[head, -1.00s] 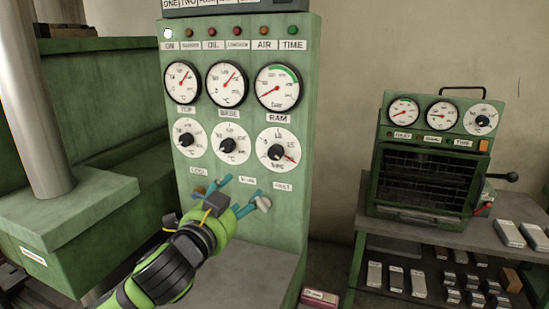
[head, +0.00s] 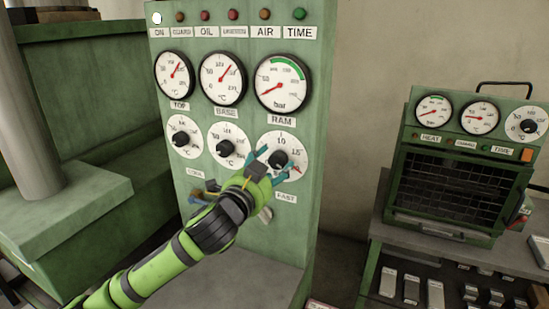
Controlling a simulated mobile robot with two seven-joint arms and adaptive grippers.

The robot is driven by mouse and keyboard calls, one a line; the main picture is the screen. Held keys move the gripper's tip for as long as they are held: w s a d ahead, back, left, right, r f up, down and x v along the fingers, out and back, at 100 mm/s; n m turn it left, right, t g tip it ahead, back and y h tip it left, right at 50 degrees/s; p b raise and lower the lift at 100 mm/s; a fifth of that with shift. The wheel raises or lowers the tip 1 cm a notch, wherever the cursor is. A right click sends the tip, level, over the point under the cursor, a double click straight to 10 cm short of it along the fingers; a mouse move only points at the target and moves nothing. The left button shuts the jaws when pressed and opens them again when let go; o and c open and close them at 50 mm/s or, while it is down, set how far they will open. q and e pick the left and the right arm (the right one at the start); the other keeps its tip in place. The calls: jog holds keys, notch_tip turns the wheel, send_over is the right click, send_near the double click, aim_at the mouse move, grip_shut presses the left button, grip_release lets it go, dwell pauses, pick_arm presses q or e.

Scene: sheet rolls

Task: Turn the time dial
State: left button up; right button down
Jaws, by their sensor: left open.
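The lower right dial (head: 280,137) on the green control panel has a white face, a black knob and a red mark at its lower right. My left gripper (head: 276,163) is open in front of it. Its teal fingers show on either side of the black knob; I cannot tell whether they touch it. The gripper hides the lower left of the dial and part of the labels below. A TIME label (head: 300,33) sits under a green lamp at the panel's top right. The small oven also has a white dial (head: 527,125) above a TIME label (head: 502,150). My right gripper is not in view.
Two more knob dials (head: 185,138) (head: 226,147) sit to the left, and three gauges (head: 281,83) sit above. The small oven (head: 450,190) stands on a bench at the right, with metal blocks (head: 412,288) below.

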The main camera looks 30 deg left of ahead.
pick_arm(q)
jog(key=shift+w, duration=0.6)
jog(key=shift+w+f, duration=0.1)
jog(key=shift+w, duration=0.4)
jog(key=c, duration=1.1)
jog(key=shift+c, duration=0.2)
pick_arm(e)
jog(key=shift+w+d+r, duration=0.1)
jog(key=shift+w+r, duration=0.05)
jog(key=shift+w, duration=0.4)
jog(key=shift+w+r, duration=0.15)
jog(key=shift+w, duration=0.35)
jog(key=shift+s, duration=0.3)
